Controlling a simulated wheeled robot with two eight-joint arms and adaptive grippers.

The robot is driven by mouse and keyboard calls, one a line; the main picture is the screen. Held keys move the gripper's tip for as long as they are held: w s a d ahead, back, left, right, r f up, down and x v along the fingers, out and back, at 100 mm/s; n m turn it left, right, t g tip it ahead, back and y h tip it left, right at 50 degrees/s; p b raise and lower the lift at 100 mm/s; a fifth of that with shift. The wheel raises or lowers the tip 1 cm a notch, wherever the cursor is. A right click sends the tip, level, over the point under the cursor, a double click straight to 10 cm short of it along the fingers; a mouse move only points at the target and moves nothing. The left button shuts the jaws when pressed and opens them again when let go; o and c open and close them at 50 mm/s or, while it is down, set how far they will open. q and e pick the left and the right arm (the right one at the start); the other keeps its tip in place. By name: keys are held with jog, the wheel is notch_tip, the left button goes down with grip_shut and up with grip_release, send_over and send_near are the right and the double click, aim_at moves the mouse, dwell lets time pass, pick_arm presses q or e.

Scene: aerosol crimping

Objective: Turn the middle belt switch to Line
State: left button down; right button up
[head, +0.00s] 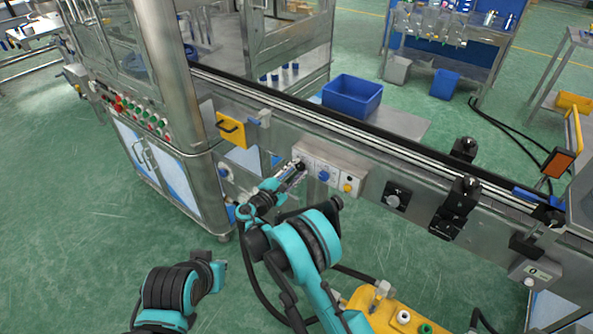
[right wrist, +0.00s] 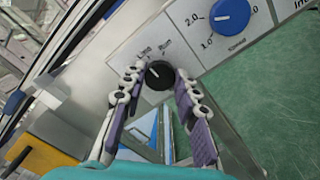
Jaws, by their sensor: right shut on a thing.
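The switch is a small black knob (right wrist: 159,75) on a pale panel on the conveyor's side, with two small blurred labels beside it. It also shows in the head view (head: 301,165), at the left end of a row of controls. A pale mark shows on the knob, but I cannot tell surely which label it points at. My right gripper (head: 297,170) is at this knob. In the right wrist view its two fingers (right wrist: 157,82) stand on either side of the knob and are shut on it.
A blue dial (head: 324,175) with numbers sits just right of the switch, and a panel with a yellow button (head: 347,187) beyond it. A yellow handled block (head: 232,130) is to the left. A blue bin (head: 352,96) stands behind the belt.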

jog(key=o, duration=1.2)
jog(key=shift+c, duration=0.2)
jog(key=v, duration=0.7)
jog(key=shift+s, duration=0.25)
jog(key=shift+a, duration=0.15)
